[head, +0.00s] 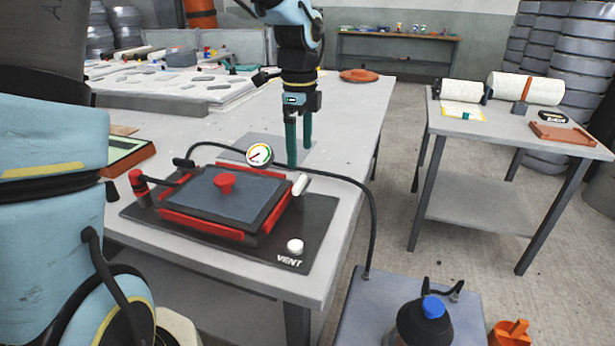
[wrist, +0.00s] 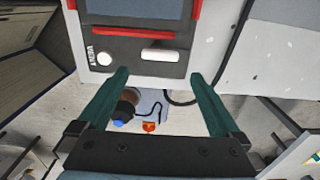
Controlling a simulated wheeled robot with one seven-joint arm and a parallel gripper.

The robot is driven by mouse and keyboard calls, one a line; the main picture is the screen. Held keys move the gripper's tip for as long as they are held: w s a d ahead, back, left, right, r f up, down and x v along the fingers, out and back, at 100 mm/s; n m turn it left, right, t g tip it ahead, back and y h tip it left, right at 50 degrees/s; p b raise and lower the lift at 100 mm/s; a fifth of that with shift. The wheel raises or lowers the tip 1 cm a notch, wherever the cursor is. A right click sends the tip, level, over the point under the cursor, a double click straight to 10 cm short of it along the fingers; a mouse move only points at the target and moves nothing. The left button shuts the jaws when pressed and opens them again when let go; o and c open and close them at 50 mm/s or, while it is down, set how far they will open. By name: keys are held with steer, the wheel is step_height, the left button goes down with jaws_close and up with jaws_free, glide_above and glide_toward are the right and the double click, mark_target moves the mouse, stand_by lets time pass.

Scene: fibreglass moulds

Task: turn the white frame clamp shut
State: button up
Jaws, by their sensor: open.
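The white frame clamp (head: 300,184) is a short rounded white bar at the right side of the red-edged frame (head: 203,225). In the wrist view the white clamp (wrist: 160,55) lies lengthwise beside a red bar, with a small gap between them. My gripper (head: 298,157) points down with its green fingers apart and empty, just behind the clamp in the head view. In the wrist view the clamp lies beyond the fingertips (wrist: 158,77), between the two fingers in the picture. I cannot tell the exact height of the fingertips above it.
A red knob (head: 225,182) stands on the frame's dark lid. A round gauge (head: 259,154) with a black hose is behind. A white VENT button (head: 295,246) is at the base plate's front corner. The bench (head: 345,150) is clear to the right.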

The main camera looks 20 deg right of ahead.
mark_target(300, 181)
step_height(300, 181, down, 8)
steer(key=shift+a+r+p, duration=0.1)
steer(key=shift+p, duration=0.25)
steer(key=c, duration=1.2)
steer(key=shift+o, duration=0.2)
